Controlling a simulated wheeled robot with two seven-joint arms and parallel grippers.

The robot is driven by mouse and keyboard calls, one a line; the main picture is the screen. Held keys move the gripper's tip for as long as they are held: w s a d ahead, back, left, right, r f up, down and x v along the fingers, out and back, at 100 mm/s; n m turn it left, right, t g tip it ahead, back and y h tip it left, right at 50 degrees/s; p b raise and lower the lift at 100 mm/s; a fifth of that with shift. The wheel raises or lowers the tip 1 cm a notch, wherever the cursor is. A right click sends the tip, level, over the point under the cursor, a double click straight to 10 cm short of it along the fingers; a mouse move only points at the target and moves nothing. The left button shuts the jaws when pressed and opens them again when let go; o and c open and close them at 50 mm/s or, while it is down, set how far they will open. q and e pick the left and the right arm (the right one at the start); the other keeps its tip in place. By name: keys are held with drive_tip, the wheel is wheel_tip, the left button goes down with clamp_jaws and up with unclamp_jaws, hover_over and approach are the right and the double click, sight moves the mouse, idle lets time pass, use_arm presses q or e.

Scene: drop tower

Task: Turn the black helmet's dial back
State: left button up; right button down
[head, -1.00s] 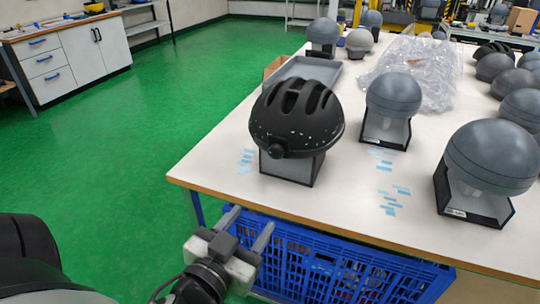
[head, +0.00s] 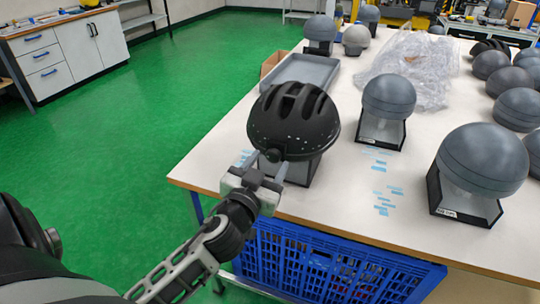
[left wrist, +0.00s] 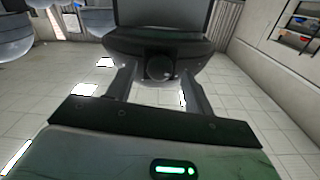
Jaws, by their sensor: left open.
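The black helmet (head: 293,118) with long vents sits on a grey head form on a stand at the table's near left corner. Its round black dial (head: 273,155) is at the helmet's rear lower edge, facing me. My left gripper (head: 267,167) is open, its two fingers pointing at the dial from the front. In the left wrist view the dial (left wrist: 160,67) shows between the open fingers (left wrist: 160,85), with a gap on each side, so they do not touch it. The helmet's lower rim (left wrist: 125,45) lies behind. My right gripper is out of view.
A grey tray (head: 300,72) and clear plastic wrap (head: 415,68) lie behind. A blue crate (head: 330,262) stands under the table's front edge. The green floor at left is free.

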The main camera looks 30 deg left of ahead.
use_arm(q)
drive_tip(key=shift+x, duration=0.85)
drive_tip(key=c, duration=1)
